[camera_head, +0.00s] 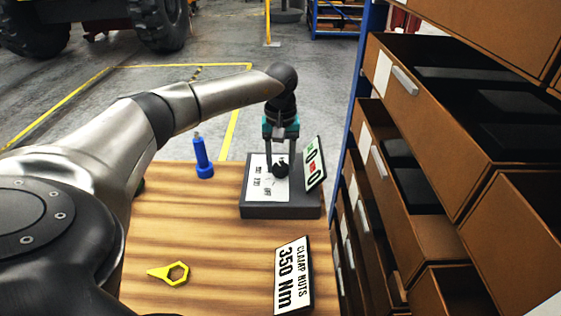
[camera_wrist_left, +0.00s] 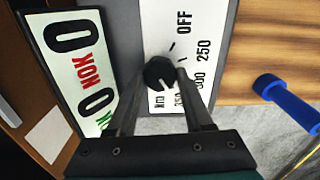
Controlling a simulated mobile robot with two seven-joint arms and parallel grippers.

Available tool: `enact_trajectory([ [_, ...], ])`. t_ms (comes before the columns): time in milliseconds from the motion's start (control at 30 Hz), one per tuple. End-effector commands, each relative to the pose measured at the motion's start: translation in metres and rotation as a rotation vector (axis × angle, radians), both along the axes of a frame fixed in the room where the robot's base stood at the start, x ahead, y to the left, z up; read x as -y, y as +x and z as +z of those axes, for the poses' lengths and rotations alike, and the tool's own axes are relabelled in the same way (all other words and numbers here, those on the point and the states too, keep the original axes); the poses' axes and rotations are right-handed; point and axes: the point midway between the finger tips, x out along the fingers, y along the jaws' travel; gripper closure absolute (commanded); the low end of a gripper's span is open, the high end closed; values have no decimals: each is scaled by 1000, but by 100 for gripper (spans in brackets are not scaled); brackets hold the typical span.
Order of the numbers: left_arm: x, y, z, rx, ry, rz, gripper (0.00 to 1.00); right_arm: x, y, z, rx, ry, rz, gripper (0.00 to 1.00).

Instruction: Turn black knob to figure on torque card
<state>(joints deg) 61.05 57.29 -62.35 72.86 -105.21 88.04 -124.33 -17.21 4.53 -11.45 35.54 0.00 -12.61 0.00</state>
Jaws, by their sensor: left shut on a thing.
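The black knob (camera_head: 281,169) sits on the white dial face of a dark grey box (camera_head: 280,212) at the far end of the wooden bench. My left gripper (camera_head: 281,160) points down, its two fingers shut on the knob. In the left wrist view the knob (camera_wrist_left: 160,72) is between the fingertips, with OFF, 250 and partly hidden figures around it; I cannot tell its setting surely. The box's upright display (camera_head: 315,164) shows 0 with green and red lettering. The torque card (camera_head: 293,276) reads "CLAMP NUTS 350 Nm". My right gripper is out of view.
A blue cylindrical tool (camera_head: 203,158) stands on the bench left of the box. A yellow ring-ended pointer (camera_head: 172,273) lies near the front left. Open brown drawers (camera_head: 430,236) stand close along the right. The bench's middle (camera_head: 215,225) is clear.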

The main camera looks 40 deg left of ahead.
Motion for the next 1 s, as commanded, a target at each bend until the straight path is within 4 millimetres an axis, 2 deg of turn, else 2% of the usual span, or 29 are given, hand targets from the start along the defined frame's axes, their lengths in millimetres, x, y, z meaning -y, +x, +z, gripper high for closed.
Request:
enact_trajectory([
  [233,0,1,1,3,0,-4,100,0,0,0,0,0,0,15],
  [267,0,1,1,3,0,-4,47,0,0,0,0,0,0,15],
  [500,0,0,1,1,1,-2,20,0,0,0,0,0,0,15],
  [800,0,0,2,1,1,-1,19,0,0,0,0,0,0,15],
  [867,0,1,7,2,1,-1,19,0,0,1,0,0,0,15],
  [1000,-1,1,29,4,1,0,19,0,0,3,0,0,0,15],
])
